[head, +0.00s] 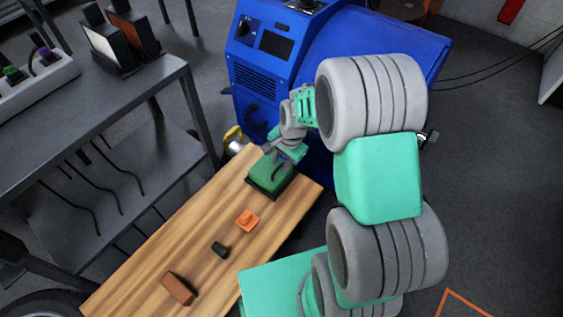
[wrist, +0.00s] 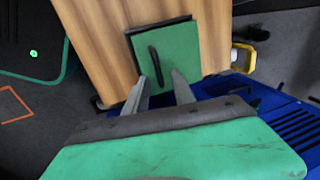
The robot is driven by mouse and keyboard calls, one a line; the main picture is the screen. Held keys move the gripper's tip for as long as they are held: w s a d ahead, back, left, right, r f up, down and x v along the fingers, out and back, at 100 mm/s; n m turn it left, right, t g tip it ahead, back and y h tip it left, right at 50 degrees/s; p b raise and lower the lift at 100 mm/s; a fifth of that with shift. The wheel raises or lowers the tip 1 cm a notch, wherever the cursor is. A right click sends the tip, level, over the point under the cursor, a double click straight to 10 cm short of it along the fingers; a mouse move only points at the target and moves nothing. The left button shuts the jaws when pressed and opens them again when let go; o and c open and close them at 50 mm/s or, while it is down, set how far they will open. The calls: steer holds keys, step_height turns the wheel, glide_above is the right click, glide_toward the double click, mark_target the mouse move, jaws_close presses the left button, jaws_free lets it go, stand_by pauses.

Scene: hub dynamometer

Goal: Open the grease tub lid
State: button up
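The grease tub (head: 268,180) is a green box with a dark rim at the far end of the wooden bench. Its flat green lid (wrist: 175,58) lies on it and looks closed. A thin black handle (wrist: 155,66) stands on the lid, left of its middle in the wrist view. My gripper (wrist: 160,80) is open, its two grey fingers apart near the handle's lower end. Whether the fingers touch the lid or handle I cannot tell. In the head view my gripper (head: 280,168) is over the tub and partly covers it.
On the wooden bench (head: 190,235) lie an orange part (head: 247,220), a small black part (head: 220,250) and a brown block (head: 178,288). A blue machine (head: 330,50) stands behind the bench. A grey metal table (head: 100,105) is at left. A yellow-topped can (head: 235,138) stands beside the bench's far end.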

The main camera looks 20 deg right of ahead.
jaws_close()
stand_by(1.4)
